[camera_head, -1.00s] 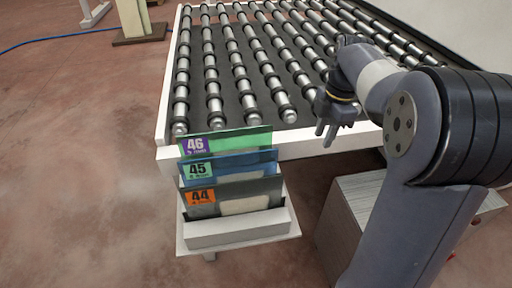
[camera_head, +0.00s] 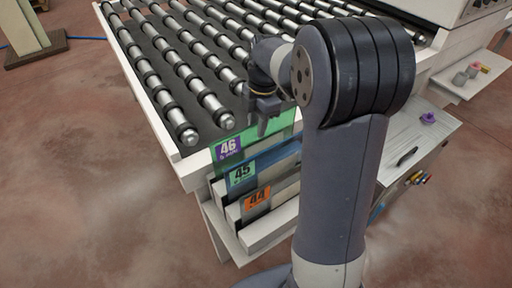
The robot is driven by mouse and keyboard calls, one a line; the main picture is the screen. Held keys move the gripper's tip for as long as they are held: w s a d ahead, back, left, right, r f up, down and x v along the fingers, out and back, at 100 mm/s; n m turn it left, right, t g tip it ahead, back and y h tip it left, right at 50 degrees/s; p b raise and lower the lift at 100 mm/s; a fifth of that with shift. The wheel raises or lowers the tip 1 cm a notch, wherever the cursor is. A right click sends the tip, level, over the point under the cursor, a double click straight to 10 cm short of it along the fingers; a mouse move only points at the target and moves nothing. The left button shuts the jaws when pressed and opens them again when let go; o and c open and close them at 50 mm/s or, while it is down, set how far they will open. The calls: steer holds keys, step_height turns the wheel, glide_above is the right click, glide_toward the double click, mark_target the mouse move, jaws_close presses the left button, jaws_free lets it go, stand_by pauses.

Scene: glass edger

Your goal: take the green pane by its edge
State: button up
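The green pane (camera_head: 254,138) stands upright in a rack (camera_head: 262,238) at the corner of the roller table, rearmost of three panes. It bears a purple label marked 46. My gripper (camera_head: 262,130) points down over the pane's upper edge, near its middle. Two fingers show with a gap between them, so it looks open. I cannot tell whether the fingers straddle the edge or are only in front of it. My arm hides the right part of the panes.
A blue pane (camera_head: 266,167) labelled 45 and a grey pane (camera_head: 281,190) labelled 44 stand in front of the green one. The roller table (camera_head: 160,140) is behind. A grey cabinet (camera_head: 425,140) stands to the right. Open floor lies at left.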

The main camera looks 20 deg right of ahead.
mark_target(256, 148)
steer(key=f, duration=0.4)
steer(key=shift+s+a+f, duration=0.15)
steer(key=shift+a+f, duration=0.05)
steer(key=shift+f, duration=0.15)
jaws_close()
steer(key=shift+r, duration=0.1)
stand_by(1.0)
